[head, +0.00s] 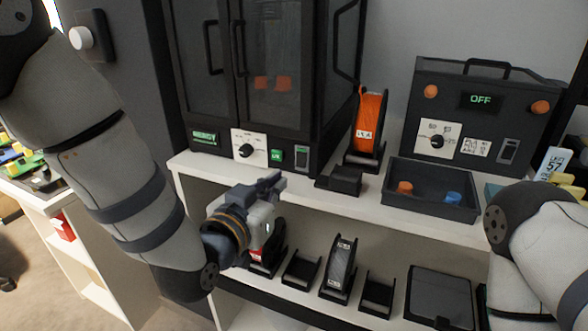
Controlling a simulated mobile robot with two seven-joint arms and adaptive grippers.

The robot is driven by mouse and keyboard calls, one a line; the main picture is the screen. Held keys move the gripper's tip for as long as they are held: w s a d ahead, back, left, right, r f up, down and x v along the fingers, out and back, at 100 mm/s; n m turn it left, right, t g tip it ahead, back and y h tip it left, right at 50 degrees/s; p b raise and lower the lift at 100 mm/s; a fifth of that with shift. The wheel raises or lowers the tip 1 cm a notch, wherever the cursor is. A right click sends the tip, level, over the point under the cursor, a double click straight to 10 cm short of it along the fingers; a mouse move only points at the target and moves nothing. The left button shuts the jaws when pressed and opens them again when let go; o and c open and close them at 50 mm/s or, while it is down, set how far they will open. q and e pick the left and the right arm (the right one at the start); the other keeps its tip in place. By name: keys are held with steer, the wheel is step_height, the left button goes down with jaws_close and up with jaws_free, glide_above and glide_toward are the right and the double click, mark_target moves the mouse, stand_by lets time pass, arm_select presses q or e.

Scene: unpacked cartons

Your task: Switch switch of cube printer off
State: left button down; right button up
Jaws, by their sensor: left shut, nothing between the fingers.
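The cube printer (265,75) is a black enclosure with door handles, at the upper middle on the white shelf. Its front panel has a green-lit display (204,137), a black knob (246,151) on a white plate, a green button (275,155) and a small grey switch (299,158) at the right. The switch's position is too small to tell. My left gripper (275,184) is shut and empty, below and in front of the panel, apart from it. My right arm shows at the right edge, but its gripper is out of view.
An orange spool (367,124) stands beside the printer. Further right are an open dark tray (434,202) and a dark box with an OFF display (480,100). Spool holders and a dark case (440,298) sit on the lower shelf. The white shelf edge (330,207) is near my left gripper.

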mark_target(299, 164)
arm_select(q)
steer(key=b+x, duration=0.1)
steer(key=x, duration=0.6)
steer(key=shift+w+d+f, duration=0.15)
steer(key=shift+w+f, duration=0.05)
steer(key=shift+w, duration=0.15)
steer(key=shift+w+d+r, duration=0.1)
steer(key=shift+w, duration=0.2)
arm_select(e)
steer(key=shift+s+f+g, duration=0.4)
steer(key=shift+s+f, duration=0.4)
steer(key=shift+s, duration=0.05)
